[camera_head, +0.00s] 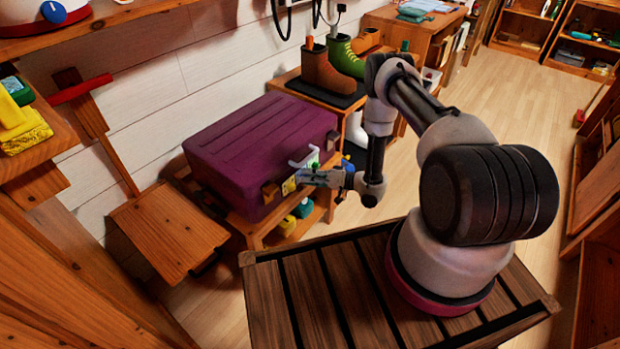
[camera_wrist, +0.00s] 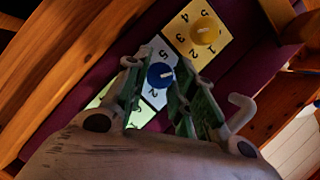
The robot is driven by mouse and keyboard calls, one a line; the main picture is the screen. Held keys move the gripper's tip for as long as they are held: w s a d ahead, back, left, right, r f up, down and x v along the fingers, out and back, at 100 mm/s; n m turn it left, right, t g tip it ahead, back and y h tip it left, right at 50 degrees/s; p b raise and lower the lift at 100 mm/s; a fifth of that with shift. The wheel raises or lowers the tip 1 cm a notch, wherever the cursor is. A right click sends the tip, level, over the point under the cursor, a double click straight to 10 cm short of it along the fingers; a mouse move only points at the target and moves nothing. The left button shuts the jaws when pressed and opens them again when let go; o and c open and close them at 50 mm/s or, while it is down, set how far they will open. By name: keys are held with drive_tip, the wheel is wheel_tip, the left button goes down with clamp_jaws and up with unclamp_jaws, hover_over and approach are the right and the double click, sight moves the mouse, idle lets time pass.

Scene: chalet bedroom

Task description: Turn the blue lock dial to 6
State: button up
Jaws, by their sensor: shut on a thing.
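The blue lock dial (camera_wrist: 160,76) shows in the wrist view on a pale plate with black digits on the purple case. My gripper (camera_wrist: 158,82) has a green-grey finger on each side of the dial and is shut on it. A pale pointer mark shows on the dial's face. Digits such as 5 and 2 show around it, but others are hidden by the fingers, so I cannot tell the exact setting. In the head view my gripper (camera_head: 300,177) is at the front of the purple case (camera_head: 255,148), and the blue dial is not distinguishable there.
A yellow dial (camera_wrist: 205,30) on a yellow numbered plate is beside the blue one. A green plate (camera_wrist: 138,117) is on the other side, partly hidden. A grey handle (camera_wrist: 239,108) sticks out close to my right finger. Boots (camera_head: 325,72) stand on a shelf behind the case.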

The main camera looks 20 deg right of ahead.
idle(0.4)
drive_tip(key=o, duration=1)
drive_tip(key=v, duration=1.2)
